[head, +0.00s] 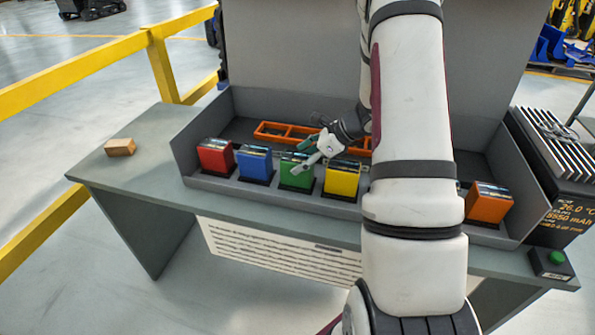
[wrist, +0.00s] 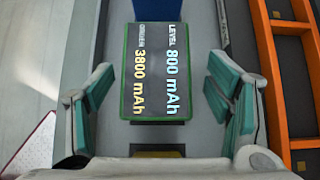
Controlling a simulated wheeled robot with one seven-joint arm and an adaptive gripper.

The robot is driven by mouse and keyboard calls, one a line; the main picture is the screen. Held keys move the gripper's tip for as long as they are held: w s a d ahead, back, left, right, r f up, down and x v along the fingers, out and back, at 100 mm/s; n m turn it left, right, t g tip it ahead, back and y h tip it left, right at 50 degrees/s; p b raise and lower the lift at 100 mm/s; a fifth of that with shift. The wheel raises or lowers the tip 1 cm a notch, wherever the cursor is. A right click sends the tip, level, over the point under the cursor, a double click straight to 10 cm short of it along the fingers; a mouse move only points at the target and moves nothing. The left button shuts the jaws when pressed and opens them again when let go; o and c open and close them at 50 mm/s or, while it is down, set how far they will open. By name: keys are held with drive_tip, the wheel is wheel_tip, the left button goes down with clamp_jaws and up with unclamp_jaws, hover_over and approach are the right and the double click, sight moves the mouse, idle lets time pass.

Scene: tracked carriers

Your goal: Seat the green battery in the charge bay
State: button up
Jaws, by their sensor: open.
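The green battery (head: 296,175) stands upright in a row of coloured batteries at the front of the grey tray. In the wrist view its top (wrist: 155,75) carries a label with 800 mAh and 3800 mAh. My gripper (head: 308,158) is above it, with its teal-padded fingers open on either side of the battery and gaps showing on both sides. An orange frame with open compartments (head: 270,130) lies behind the row, partly hidden by my arm; I cannot tell whether it is the charge bay.
Red (head: 215,157), blue (head: 254,164) and yellow (head: 342,178) batteries stand close beside the green one. An orange battery (head: 487,203) stands farther right. A finned unit with a display (head: 563,208) and a green button (head: 557,257) are at the right. A wooden block (head: 120,147) lies left.

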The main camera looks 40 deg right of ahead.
sight(289, 165)
drive_tip(key=shift+x, duration=2.65)
drive_tip(key=shift+a+r, duration=0.2)
clamp_jaws()
